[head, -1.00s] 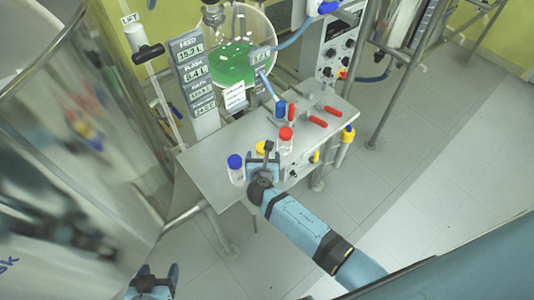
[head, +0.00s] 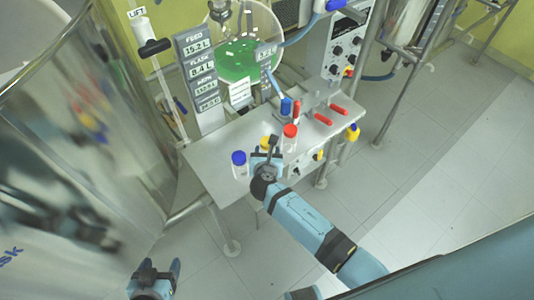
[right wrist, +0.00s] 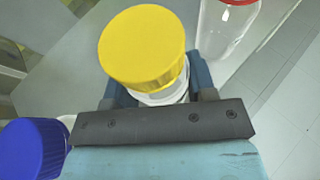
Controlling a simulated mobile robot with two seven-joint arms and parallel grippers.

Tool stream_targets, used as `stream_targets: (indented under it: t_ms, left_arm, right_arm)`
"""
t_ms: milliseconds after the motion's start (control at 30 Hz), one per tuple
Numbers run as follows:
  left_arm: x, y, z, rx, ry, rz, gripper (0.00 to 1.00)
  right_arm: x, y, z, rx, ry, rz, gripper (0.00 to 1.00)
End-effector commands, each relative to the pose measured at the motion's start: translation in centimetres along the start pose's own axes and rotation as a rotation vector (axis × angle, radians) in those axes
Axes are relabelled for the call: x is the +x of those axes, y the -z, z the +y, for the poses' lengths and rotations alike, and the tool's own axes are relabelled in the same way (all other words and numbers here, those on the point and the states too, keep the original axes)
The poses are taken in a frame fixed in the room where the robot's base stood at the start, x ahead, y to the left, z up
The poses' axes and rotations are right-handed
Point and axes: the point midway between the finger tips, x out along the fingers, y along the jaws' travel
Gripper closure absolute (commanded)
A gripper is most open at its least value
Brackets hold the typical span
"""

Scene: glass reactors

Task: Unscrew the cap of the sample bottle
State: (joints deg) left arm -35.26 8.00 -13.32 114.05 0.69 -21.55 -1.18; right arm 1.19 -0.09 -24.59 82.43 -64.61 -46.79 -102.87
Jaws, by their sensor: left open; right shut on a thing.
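The yellow-capped bottle shows in the head view by its yellow cap (head: 266,141), near the table's front edge. In the right wrist view the yellow cap (right wrist: 143,45) is seen from above, with a little clear bottle (right wrist: 165,94) below it. My right gripper (head: 267,155) is shut on this bottle, its fingers on either side below the cap. The cap is on the bottle. My left gripper (head: 157,275) is open and empty, low at the left, well away from the bottle and in front of the table.
A blue-capped bottle (head: 239,162) stands to the left of my right gripper and a red-capped bottle (head: 289,138) to the right. Red-handled valves (head: 322,118) and a display post (head: 199,75) stand farther back. A large shiny vessel (head: 85,130) fills the left side.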

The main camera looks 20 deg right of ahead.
Motion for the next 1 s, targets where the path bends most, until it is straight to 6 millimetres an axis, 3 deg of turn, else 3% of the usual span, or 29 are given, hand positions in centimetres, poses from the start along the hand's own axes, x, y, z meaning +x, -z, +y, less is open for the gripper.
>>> stream_targets:
  t_ms: [267, 500, 700, 1000]
  left_arm:
    - [-0.4, 0.8, 0.0, 0.000, 0.001, 0.004, 0.31]
    - [-0.7, 1.2, -0.2, 0.000, 0.006, 0.006, 0.31]
    - [-0.8, 1.3, -0.3, 0.000, 0.008, 0.006, 0.31]
    - [-0.8, 1.2, -0.2, -0.001, 0.008, 0.004, 0.31]
  right_arm:
    - [-2.0, -4.8, 0.1, 0.004, -0.003, -0.003, 0.75]
    - [-4.5, -10.9, 0.0, 0.004, -0.003, -0.005, 0.75]
    - [-6.2, -15.1, 0.0, 0.002, -0.003, -0.003, 0.75]
    - [-7.3, -17.6, 0.0, 0.000, -0.002, 0.000, 0.75]
